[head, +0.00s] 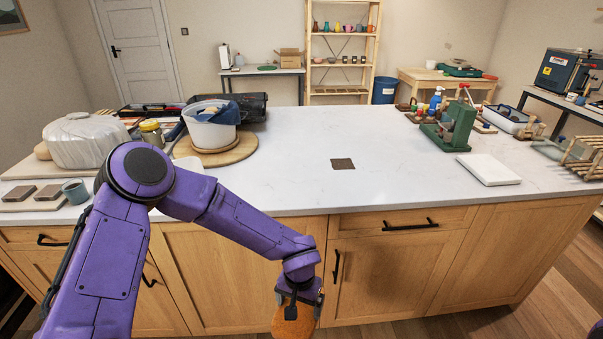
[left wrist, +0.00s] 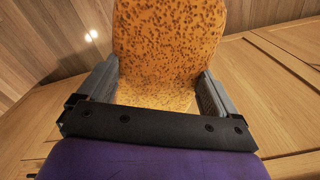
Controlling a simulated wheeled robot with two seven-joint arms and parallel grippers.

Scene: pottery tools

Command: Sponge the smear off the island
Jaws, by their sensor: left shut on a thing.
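My left gripper (head: 299,297) is shut on an orange sponge (head: 293,320) in front of the island's cabinet doors, below the worktop. In the left wrist view the speckled sponge (left wrist: 165,50) sits between both fingers of the gripper (left wrist: 157,88). A dark brown square smear (head: 343,164) lies flat on the island's white top (head: 300,190), near the middle. The sponge is apart from the smear, lower and nearer to me. My right gripper is not in view.
A white bucket (head: 211,130) on a round wooden board and a wrapped lump (head: 86,140) stand at the left of the island. A green press (head: 455,127) and a white slab (head: 488,169) stand at the right. The top around the smear is clear.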

